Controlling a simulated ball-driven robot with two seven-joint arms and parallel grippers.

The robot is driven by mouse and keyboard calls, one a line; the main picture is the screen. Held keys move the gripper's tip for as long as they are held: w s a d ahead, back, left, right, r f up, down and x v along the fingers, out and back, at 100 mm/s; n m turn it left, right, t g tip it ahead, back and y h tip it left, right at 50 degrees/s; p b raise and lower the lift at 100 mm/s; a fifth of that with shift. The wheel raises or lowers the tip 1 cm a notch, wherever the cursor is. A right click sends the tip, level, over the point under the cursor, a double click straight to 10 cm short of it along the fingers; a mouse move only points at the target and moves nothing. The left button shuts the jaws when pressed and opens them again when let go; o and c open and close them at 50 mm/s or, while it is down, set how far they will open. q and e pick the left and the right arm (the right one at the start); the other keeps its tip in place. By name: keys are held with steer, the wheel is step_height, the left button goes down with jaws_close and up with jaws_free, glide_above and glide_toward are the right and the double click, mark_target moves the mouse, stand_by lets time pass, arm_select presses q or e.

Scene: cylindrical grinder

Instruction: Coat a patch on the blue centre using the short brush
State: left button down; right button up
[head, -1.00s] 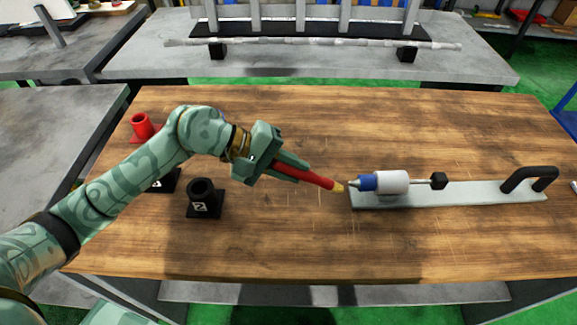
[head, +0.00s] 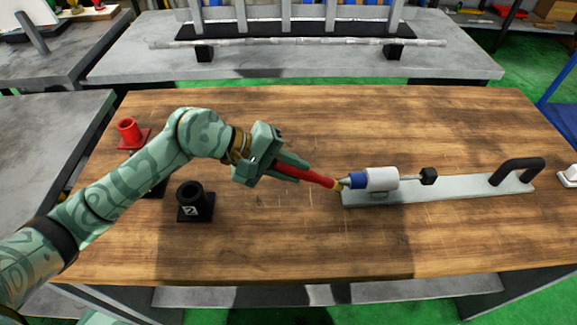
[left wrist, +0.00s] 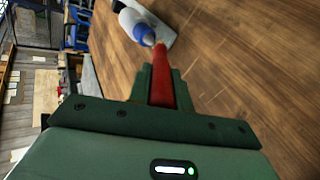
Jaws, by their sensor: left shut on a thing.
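My left gripper (head: 280,167) is shut on the red-handled brush (head: 308,175), which points right and slightly down. The brush's yellowish tip is at the grey pointed end of the blue centre (head: 357,181); I cannot tell whether they touch. The blue centre sits at the left end of a white cylinder (head: 382,178) over a pale base plate (head: 455,189). In the left wrist view, the red brush (left wrist: 161,80) extends from the jaws and overlaps the grey point, with the blue centre (left wrist: 143,31) behind it. My right gripper is not in view.
A black holder marked 2 (head: 194,201) and a red holder (head: 128,134) stand at the left. Another black holder is mostly hidden behind my arm. The front of the wooden table (head: 270,240) is clear.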

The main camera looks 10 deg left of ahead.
arm_select(q)
steer(key=shift+r+p, duration=1)
steer(key=shift+r, duration=1.1)
steer(key=shift+f+b, duration=0.15)
steer(key=shift+b, duration=0.15)
step_height(320, 180, down, 4)
steer(key=b, duration=0.3)
steer(key=shift+w+d, duration=0.1)
